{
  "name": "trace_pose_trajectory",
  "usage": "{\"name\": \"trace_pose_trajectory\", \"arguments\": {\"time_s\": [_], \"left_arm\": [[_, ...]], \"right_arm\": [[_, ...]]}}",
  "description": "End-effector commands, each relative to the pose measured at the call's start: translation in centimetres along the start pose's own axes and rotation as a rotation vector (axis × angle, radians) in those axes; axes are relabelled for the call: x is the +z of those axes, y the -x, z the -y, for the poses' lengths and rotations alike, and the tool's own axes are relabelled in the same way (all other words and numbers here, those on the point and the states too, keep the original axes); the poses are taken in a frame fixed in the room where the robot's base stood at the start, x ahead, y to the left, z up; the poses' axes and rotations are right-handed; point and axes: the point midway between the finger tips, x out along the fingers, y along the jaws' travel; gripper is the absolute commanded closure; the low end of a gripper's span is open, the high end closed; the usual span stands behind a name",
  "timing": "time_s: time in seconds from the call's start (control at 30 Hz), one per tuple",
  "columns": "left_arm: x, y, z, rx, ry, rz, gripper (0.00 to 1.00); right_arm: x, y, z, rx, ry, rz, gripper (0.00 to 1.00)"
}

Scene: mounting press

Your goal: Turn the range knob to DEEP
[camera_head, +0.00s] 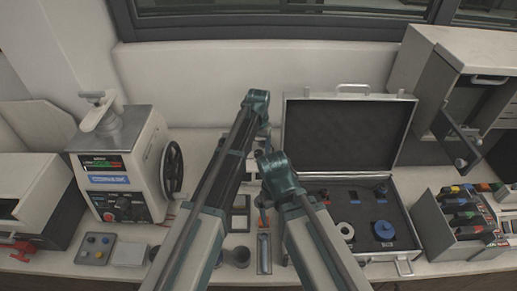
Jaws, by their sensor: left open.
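The mounting press (135,150), a pale grey box with a black handwheel on its right side, stands at the left. Its front panel has a small display, a blue label and dark knobs (108,216) below, with a red one among them. The lettering is too small to read, so I cannot tell which knob is the range knob or where it points. My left gripper (263,143) is at the middle of the bench, well right of the panel and apart from it, open. My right gripper (263,203) is lower at the middle, partly hidden by its arm; its jaws are unclear.
An open case (352,130) with dark foam holds a blue round part (383,229) and a white ring (345,230). A small grey button box (95,248) sits before the press. A rack of coloured items (465,215) and a grey cabinet stand at the right.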

Motion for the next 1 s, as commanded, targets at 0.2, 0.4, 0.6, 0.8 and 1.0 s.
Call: {"name": "trace_pose_trajectory", "arguments": {"time_s": [0.2,0.4,0.6,0.8,1.0], "left_arm": [[0.0,2.4,0.0,0.000,0.000,0.000,0.28],[0.0,5.3,0.0,0.000,0.000,0.000,0.28],[0.0,8.4,0.0,0.000,0.000,0.000,0.28],[0.0,11.4,0.0,0.000,0.000,0.000,0.28],[0.0,13.3,0.0,0.000,-0.001,0.000,0.28]], "right_arm": [[0.1,2.4,-0.2,0.000,0.001,0.000,0.05],[0.3,5.3,-0.5,0.000,0.000,0.000,0.05],[0.5,8.3,-0.8,-0.001,-0.006,0.000,0.05],[0.7,11.3,-1.1,-0.003,-0.012,0.000,0.05],[0.8,13.2,-1.2,-0.003,-0.012,0.001,0.05]]}}
